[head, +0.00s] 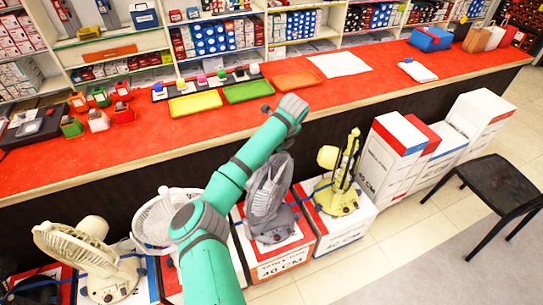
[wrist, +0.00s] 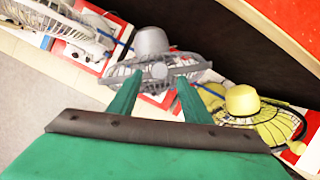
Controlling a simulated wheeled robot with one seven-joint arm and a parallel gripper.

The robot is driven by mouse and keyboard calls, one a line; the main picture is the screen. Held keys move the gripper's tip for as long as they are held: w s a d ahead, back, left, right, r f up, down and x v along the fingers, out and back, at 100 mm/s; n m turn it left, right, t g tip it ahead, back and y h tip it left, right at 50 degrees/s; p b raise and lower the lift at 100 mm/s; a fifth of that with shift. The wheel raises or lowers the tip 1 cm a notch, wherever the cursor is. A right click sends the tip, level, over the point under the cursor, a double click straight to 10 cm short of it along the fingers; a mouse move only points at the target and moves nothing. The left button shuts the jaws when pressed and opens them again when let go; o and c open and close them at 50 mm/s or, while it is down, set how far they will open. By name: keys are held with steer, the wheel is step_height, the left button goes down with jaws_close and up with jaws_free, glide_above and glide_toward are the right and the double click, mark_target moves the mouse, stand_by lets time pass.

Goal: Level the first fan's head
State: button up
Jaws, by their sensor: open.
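A grey fan (head: 268,198) stands on a white and red box in the head view, partly behind my arm. Its round guard stands steeply, and I cannot tell its exact tilt. In the wrist view the grey fan's guard (wrist: 160,72) lies at and beyond the tips of my gripper (wrist: 160,80). The two green fingers are apart, with part of the guard showing between them. I cannot tell whether they touch it. My gripper is not clearly visible in the head view. A yellow fan (head: 340,180), a white fan (head: 160,218) and a cream fan (head: 80,255) stand in the same row.
The red counter (head: 180,125) runs behind the fans, with coloured trays (head: 248,91) on it. White boxes (head: 390,155) stand to the right of the yellow fan. A black stool (head: 500,183) stands at the far right. The yellow fan (wrist: 250,115) is close right in the wrist view.

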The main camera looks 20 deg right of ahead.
steer(key=v, duration=0.7)
steer(key=shift+s+r, duration=0.15)
steer(key=shift+r, duration=0.05)
